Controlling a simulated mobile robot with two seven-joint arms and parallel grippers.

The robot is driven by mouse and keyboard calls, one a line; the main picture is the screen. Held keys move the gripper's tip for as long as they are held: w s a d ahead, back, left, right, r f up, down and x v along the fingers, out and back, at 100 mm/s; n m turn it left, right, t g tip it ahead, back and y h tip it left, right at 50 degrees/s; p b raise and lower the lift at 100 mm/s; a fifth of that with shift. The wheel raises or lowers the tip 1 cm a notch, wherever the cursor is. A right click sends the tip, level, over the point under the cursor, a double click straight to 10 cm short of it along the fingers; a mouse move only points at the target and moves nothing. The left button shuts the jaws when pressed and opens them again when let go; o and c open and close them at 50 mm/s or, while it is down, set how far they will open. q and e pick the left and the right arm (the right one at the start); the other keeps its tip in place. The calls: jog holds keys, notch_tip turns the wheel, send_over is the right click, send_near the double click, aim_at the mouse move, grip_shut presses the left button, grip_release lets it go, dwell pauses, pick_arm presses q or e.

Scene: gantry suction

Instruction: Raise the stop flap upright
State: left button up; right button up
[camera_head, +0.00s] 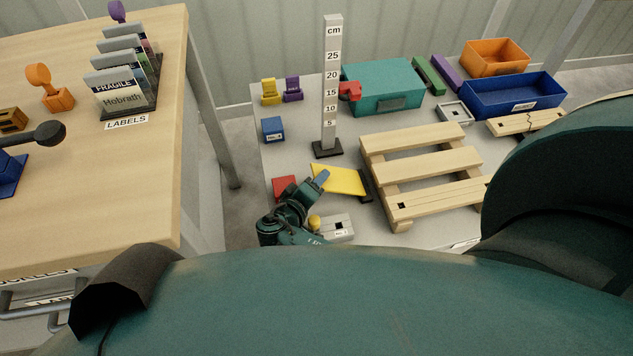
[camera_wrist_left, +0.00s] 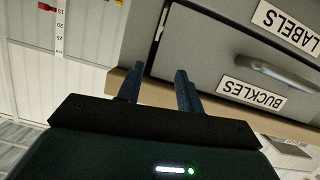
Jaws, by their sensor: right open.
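The stop flap (camera_head: 341,180) is a yellow plate in the head view. It lies low, flat or nearly so, beside a dark block (camera_head: 366,186) at the left end of the wooden pallet (camera_head: 426,205). My right gripper (camera_head: 320,181) is open, with its blue-grey fingers at the flap's left end. I cannot tell if they touch it, and its far finger is partly hidden. My left gripper (camera_wrist_left: 160,88) shows in the left wrist view with its two fingers apart and nothing between them, in front of grey drawer fronts.
A height post (camera_head: 333,90) stands behind the flap. A red block (camera_head: 284,187) and a grey box with a yellow knob (camera_head: 338,229) are close to my right gripper. A teal case (camera_head: 385,85) and blue bin (camera_head: 512,97) stand behind. A wooden desk (camera_head: 90,190) is at left.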

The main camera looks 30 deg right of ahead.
jog(key=shift+c, duration=0.5)
pick_arm(q)
jog(key=shift+s, duration=0.1)
pick_arm(e)
jog(key=shift+s+f, duration=0.1)
grip_shut()
pick_arm(q)
jog(key=shift+r, duration=0.15)
jog(key=shift+w+d+p, duration=0.2)
jog(key=shift+p, duration=0.2)
pick_arm(e)
jog(key=shift+r, duration=0.25)
